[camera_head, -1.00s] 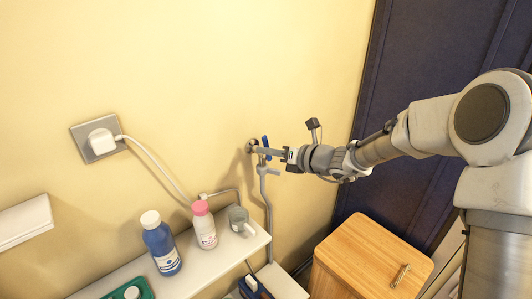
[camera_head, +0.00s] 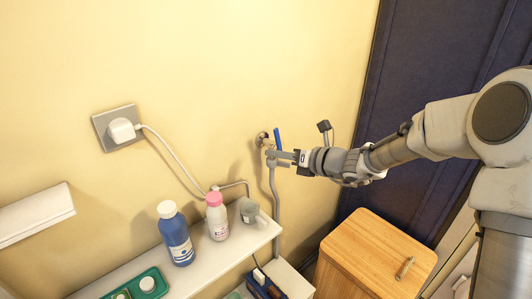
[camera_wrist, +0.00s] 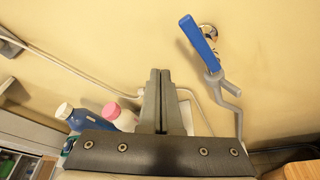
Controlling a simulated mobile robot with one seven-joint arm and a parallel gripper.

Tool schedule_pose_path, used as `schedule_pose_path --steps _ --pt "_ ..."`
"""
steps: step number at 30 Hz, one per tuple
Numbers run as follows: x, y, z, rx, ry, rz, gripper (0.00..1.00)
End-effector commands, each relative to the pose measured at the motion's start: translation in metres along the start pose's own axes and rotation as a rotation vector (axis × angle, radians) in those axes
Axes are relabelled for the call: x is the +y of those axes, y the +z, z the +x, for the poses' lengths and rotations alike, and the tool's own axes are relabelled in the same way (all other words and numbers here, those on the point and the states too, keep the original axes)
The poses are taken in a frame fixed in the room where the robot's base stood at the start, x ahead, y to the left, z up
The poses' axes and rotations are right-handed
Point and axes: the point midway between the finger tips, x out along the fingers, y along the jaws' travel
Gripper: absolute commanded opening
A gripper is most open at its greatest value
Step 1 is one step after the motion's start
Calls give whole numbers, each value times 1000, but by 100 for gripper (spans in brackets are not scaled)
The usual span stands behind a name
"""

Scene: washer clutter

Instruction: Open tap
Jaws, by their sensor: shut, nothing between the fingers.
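The tap is on the yellow wall, with a round wall plate, a grey body and a blue lever handle (camera_head: 278,138). The handle stands up and slightly tilted. In the wrist view the blue handle (camera_wrist: 198,42) and the grey tap body are to the right of my fingers. My gripper (camera_head: 269,154) is at the tap in the head view, its fingers overlapping the tap body just below the handle. In the wrist view my gripper (camera_wrist: 158,73) is shut and empty, with a visible gap to the handle. I cannot tell whether the fingers touch the tap body.
A grey pipe (camera_head: 276,205) runs down from the tap. A white shelf (camera_head: 210,262) below holds a blue bottle (camera_head: 175,236), a pink-capped bottle (camera_head: 217,218) and a grey mug (camera_head: 249,210). A wooden box (camera_head: 375,255) stands at lower right. A plugged socket (camera_head: 118,127) is at left.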

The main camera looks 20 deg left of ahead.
Motion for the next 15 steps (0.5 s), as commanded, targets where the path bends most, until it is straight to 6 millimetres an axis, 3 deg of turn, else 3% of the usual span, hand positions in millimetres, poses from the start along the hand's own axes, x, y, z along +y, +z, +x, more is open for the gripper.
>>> schedule_pose_path --steps 6,15 --pt "-12 -5 -46 -1 -2 0 0" --pt "-17 -7 -69 1 0 1 0"
